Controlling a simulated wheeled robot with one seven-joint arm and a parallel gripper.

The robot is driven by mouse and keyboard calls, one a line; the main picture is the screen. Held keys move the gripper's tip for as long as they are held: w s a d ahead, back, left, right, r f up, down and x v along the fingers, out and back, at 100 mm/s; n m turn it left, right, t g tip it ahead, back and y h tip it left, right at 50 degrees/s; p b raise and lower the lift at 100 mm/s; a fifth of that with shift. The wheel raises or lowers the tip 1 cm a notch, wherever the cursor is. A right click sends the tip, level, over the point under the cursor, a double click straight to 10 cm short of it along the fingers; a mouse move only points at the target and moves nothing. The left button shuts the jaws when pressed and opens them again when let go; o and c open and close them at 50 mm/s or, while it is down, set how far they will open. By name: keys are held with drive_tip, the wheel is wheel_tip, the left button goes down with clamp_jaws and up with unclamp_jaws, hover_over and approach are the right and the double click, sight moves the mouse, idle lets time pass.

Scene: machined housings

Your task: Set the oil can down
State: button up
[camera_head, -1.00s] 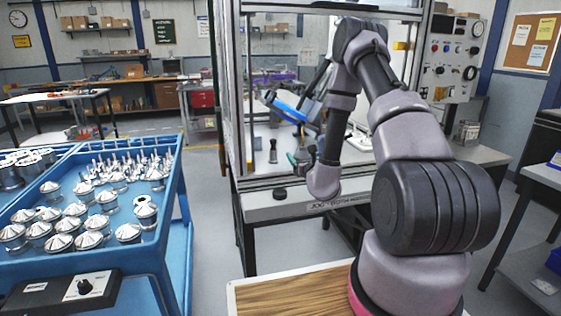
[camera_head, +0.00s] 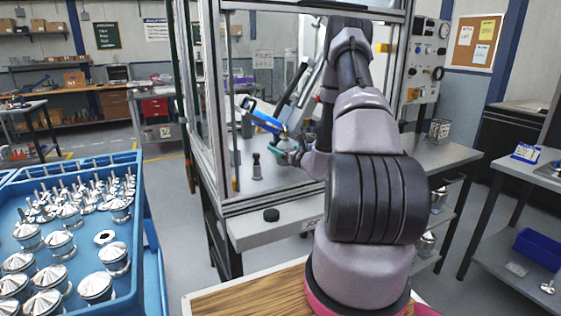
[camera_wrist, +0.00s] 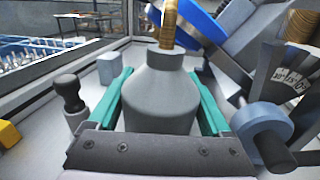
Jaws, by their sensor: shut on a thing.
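The oil can (camera_wrist: 160,90) is a grey, bottle-shaped can with a sloped shoulder and a narrow neck. It fills the middle of the wrist view, upright between the green fingers of my gripper (camera_wrist: 161,100). The fingers are shut on its body from both sides. In the head view my gripper (camera_head: 287,148) is inside the framed machine enclosure, above its light bed (camera_head: 228,188). There the can is small and mostly hidden by my arm and gripper. I cannot tell whether the can's base touches the bed.
A blue-handled device (camera_head: 262,117) stands close behind the can; a graduated dial (camera_wrist: 290,78) is at its right. A dark knobbed post (camera_head: 256,167) stands left of my gripper. Enclosure posts flank the opening. A blue cart (camera_head: 137,235) with metal parts is at left.

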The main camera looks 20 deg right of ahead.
drive_tip(key=shift+f, duration=2.2)
drive_tip(key=shift+f, duration=0.2)
drive_tip(key=o, duration=1.4)
drive_tip(key=shift+c, duration=0.2)
drive_tip(key=shift+r, duration=0.15)
